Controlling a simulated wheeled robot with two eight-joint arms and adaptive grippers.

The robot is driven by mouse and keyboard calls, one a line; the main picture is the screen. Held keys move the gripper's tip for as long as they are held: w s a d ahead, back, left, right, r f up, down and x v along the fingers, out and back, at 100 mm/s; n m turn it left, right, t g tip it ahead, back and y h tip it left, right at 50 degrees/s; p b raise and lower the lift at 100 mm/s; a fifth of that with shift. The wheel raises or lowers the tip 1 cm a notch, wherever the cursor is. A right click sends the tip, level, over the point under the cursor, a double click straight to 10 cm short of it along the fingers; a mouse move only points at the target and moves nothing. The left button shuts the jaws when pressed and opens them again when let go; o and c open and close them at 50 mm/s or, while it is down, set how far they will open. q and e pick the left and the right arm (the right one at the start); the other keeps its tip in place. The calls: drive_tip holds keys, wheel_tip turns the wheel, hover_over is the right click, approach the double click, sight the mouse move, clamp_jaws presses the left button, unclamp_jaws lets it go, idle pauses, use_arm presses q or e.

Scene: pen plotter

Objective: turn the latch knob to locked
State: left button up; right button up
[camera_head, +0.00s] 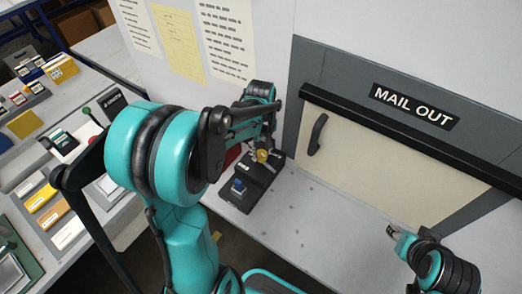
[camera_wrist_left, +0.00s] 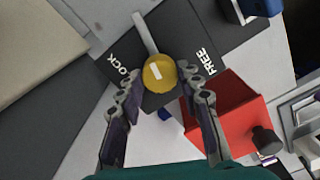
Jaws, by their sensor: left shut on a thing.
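The latch knob (camera_wrist_left: 160,76) is a round yellow knob with a white mark, on a dark plate (camera_wrist_left: 207,33) labelled LOCK at its left and FREE at its right in the left wrist view. A light grey bar (camera_wrist_left: 145,32) runs up from the knob, between the two labels. My left gripper (camera_wrist_left: 161,82) is shut on the knob, one finger on each side. In the head view the knob (camera_head: 262,156) shows small and yellow under my left gripper. My right gripper (camera_head: 392,231) is at the lower right of the head view, away from the knob; its jaws are too small to judge.
A dark box with a blue button (camera_head: 238,187) stands in front of the knob. A red open bin (camera_wrist_left: 225,105) lies beside the plate. The MAIL OUT hatch (camera_head: 390,150) with a black handle (camera_head: 317,134) is to the right.

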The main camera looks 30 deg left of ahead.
sight(261, 153)
use_arm(q)
drive_tip(key=shift+n, duration=1.2)
drive_tip(key=o, duration=1.2)
drive_tip(key=shift+c, duration=0.2)
wheel_tip(261, 153, up, 12)
